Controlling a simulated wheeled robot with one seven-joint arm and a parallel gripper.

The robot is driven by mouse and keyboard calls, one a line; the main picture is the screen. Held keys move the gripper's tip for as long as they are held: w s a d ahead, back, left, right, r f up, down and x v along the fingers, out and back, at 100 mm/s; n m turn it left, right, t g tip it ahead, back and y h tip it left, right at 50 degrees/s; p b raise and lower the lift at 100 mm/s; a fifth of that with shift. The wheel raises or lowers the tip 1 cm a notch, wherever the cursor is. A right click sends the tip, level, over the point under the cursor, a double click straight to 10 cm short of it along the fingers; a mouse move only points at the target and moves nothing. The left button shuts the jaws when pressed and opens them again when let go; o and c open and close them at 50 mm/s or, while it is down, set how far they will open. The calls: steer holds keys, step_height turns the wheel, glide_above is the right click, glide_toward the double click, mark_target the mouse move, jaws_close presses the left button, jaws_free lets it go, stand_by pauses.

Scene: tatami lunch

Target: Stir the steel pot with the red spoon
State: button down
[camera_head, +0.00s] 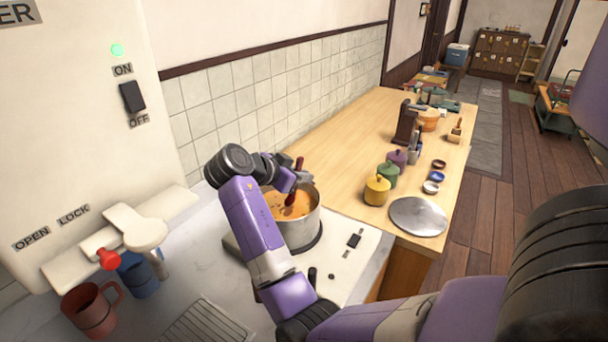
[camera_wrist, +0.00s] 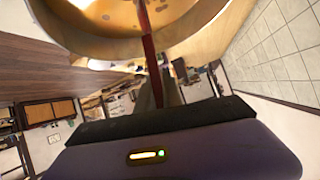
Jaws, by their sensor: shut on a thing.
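The steel pot (camera_head: 308,232) stands on the white stove top, with orange-brown soup (camera_head: 284,207) inside. My gripper (camera_head: 290,180) is above the pot, shut on the red spoon (camera_head: 290,198). The spoon's handle end sticks up above the gripper, and its lower part reaches down into the soup, where its tip is hidden. In the wrist view the red spoon (camera_wrist: 149,48) runs from my fingers (camera_wrist: 160,92) toward the soup. The pot (camera_wrist: 85,44) shows there at the top. My arm hides part of the pot's left side in the head view.
A red mug (camera_head: 91,312) and a blue mug (camera_head: 138,276) stand at the left below a dispenser. Yellow, green and purple lidded jars (camera_head: 377,190) and a round metal lid (camera_head: 418,216) are on the wooden counter (camera_head: 350,150) at right. A tiled wall rises behind.

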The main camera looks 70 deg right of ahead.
step_height(320, 180, down, 6)
steer(key=w+b, duration=0.1)
steer(key=b, duration=0.4)
steer(key=shift+a+f, duration=0.15)
steer(key=shift+w+a, duration=0.1)
stand_by(0.4)
